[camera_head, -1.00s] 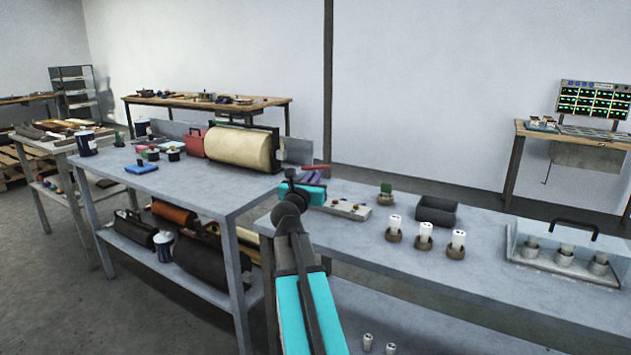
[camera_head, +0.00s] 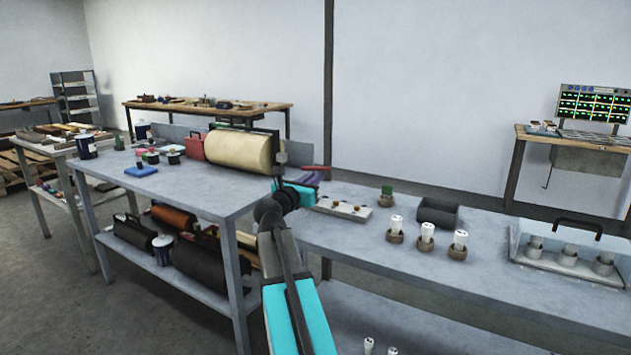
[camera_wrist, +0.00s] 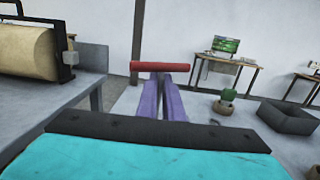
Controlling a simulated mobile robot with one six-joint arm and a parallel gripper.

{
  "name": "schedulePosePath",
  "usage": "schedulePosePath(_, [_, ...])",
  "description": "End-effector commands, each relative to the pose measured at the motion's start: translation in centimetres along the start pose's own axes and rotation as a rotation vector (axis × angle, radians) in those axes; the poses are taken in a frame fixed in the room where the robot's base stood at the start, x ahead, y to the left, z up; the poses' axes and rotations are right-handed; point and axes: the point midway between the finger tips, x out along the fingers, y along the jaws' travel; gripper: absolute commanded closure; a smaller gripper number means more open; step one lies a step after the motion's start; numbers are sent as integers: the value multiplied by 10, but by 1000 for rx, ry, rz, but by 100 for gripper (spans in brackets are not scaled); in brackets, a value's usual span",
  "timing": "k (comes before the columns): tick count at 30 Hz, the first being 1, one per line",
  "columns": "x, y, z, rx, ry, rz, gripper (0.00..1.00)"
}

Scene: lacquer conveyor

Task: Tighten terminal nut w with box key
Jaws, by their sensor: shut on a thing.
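My gripper (camera_wrist: 160,80) is shut on a tool with a red bar handle (camera_wrist: 160,66), which I take to be the box key. In the wrist view the red bar lies crosswise at the tips of the purple fingers. The tool's lower end is hidden. In the head view my gripper (camera_head: 308,179) is near the left end of the right bench, with the red bar (camera_head: 317,168) just above it. A pale terminal strip (camera_head: 343,207) with small round studs or nuts lies on that bench, right of and below my gripper. I cannot tell which nut is w.
On the right bench (camera_head: 480,268) stand a green-topped part (camera_head: 387,190), a dark open box (camera_head: 438,212), several white fuse-like pieces in round holders, and a clear-covered case (camera_head: 568,253). The left bench (camera_head: 190,188) carries a large cream roll (camera_head: 240,150) close to my arm.

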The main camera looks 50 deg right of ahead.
Motion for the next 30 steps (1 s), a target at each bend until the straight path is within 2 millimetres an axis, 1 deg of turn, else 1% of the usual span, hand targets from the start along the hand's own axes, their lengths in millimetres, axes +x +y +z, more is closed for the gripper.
schedulePosePath(1, [2, 4, -1, -1, 0, -20, 100])
schedulePosePath(9, [1, 3, 0, -7, 0, -133, 100])
schedulePosePath(22, [1, 2, 0, -8, -1, -154, 100])
schedulePosePath(30, [2, 5, 0, -14, -1, -258, 100])
